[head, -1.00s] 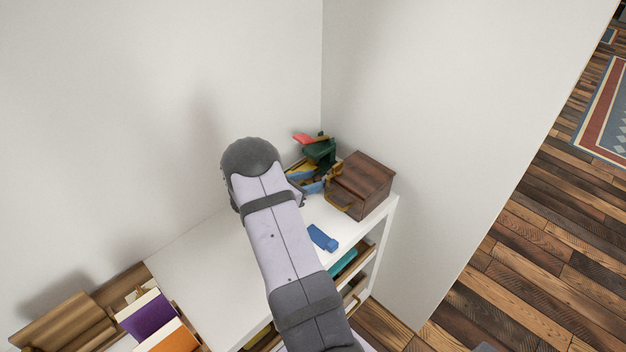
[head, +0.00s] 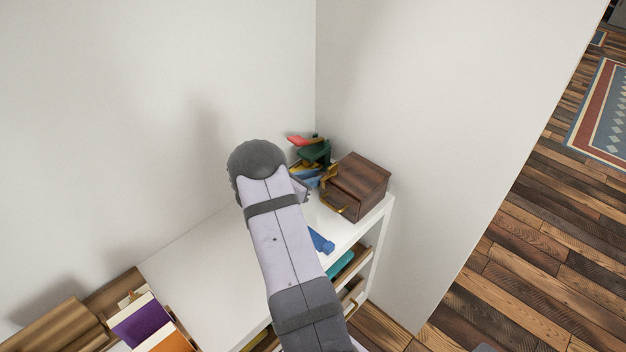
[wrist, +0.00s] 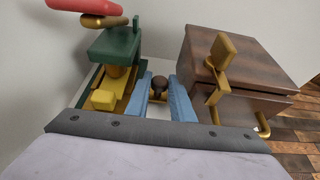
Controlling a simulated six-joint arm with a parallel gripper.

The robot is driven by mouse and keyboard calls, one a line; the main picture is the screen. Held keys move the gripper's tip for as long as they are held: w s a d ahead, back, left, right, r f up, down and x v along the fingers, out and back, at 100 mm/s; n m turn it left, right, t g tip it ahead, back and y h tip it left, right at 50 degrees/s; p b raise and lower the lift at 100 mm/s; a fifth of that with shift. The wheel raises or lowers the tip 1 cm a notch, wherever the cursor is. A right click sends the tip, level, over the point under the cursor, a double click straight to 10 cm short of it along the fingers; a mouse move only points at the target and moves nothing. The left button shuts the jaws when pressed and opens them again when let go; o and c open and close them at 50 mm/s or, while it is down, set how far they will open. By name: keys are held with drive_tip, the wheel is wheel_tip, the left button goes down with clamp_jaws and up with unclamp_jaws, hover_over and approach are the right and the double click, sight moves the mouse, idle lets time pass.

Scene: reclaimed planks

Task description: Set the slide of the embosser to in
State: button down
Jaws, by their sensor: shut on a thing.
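The embosser (head: 315,152) is green with a red lever on top, at the far corner of the white shelf top. In the wrist view its green body (wrist: 115,45) stands at the upper left, over a brass-coloured part and a yellow block (wrist: 104,100). A dark round knob (wrist: 158,82) on a brass piece, apparently the slide's, sits right of the body. My gripper (wrist: 160,100) has its two blue fingers on either side of this knob and is shut on it. In the head view my arm partly hides the gripper and embosser base.
A brown wooden box (head: 362,182) with a drawer and brass fittings stands close right of the embosser; its brass latch (wrist: 220,65) sticks out near my fingers. A blue object (head: 321,242) lies near the shelf's front edge. Walls close in behind. Books (head: 140,318) stand at lower left.

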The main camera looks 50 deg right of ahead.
drive_tip(key=c, duration=1.6)
unclamp_jaws()
drive_tip(key=shift+d, duration=0.2)
drive_tip(key=shift+o, duration=0.2)
